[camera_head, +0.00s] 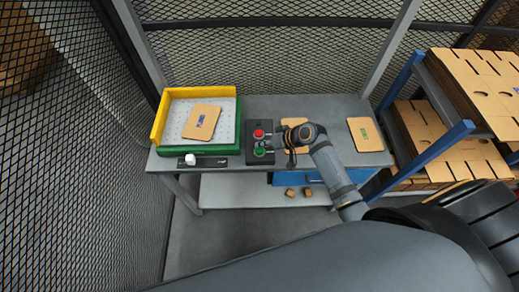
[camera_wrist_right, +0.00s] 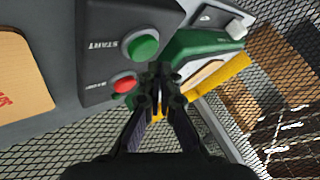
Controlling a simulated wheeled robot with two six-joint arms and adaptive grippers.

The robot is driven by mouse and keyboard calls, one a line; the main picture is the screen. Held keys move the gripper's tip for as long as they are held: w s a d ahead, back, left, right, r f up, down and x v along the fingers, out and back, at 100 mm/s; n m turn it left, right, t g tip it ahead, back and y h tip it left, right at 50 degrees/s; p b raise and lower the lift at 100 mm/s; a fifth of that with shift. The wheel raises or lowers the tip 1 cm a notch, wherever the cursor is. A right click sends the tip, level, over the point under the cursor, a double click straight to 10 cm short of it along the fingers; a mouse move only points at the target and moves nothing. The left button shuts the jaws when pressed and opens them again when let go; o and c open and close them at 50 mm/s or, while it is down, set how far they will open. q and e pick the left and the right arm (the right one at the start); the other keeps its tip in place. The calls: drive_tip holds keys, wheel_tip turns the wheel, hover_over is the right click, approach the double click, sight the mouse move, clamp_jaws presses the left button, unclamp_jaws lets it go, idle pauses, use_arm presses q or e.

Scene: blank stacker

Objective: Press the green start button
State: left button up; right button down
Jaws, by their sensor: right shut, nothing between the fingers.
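The green start button (camera_head: 259,152) sits on a dark control box (camera_head: 250,128) on the table, with a red button (camera_head: 258,134) behind it. My right gripper (camera_head: 270,143) is beside the two buttons, close to the green one. In the right wrist view the green button (camera_wrist_right: 143,47) lies just beyond and left of my shut, empty fingertips (camera_wrist_right: 158,72), with the word START on the box next to it. The red button (camera_wrist_right: 125,82) is also there. I cannot tell whether the fingertips touch the green button. My left gripper is not in view.
A tray with yellow and green sides (camera_head: 158,120) holds a cardboard blank (camera_head: 202,122) left of the box. A white knob (camera_head: 190,159) is in front of it. Another blank (camera_head: 365,134) lies at the table's right. Mesh fencing surrounds the table; a rack of cardboard (camera_head: 470,85) stands right.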

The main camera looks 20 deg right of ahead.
drive_tip(key=shift+f, duration=0.2)
idle(0.4)
drive_tip(key=shift+f, duration=0.25)
